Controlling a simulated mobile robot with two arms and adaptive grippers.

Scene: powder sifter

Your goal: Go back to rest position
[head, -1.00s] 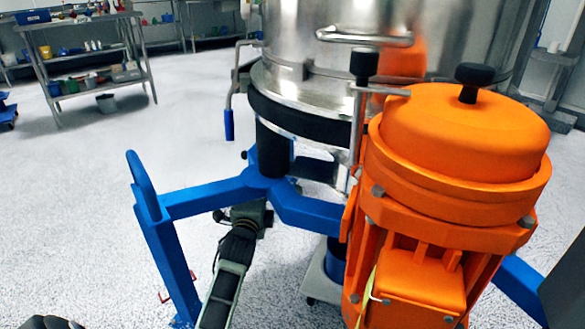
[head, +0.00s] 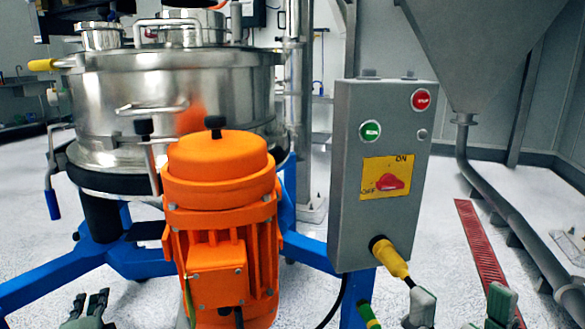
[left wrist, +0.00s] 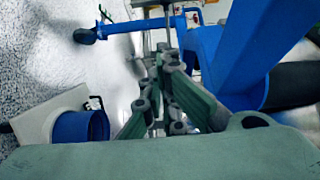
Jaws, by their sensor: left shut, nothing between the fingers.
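My left gripper (head: 88,300) shows at the bottom left of the head view, its fingers close together and empty. It is in front of the sifter's blue frame (head: 40,283). In the left wrist view my left gripper (left wrist: 165,62) is shut with nothing between its fingers, and the blue frame (left wrist: 225,45) is close beyond and to the right. My right gripper (head: 462,290) shows at the bottom right of the head view, two fingers spread apart with a gap between them. Its lower part is cut off by the picture edge.
The steel sifter (head: 200,85) and its orange motor (head: 217,215) stand ahead. A grey control box (head: 380,170) with a yellow plug (head: 390,257) is to the right. A blue bucket (left wrist: 80,132) is low at left in the wrist view.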

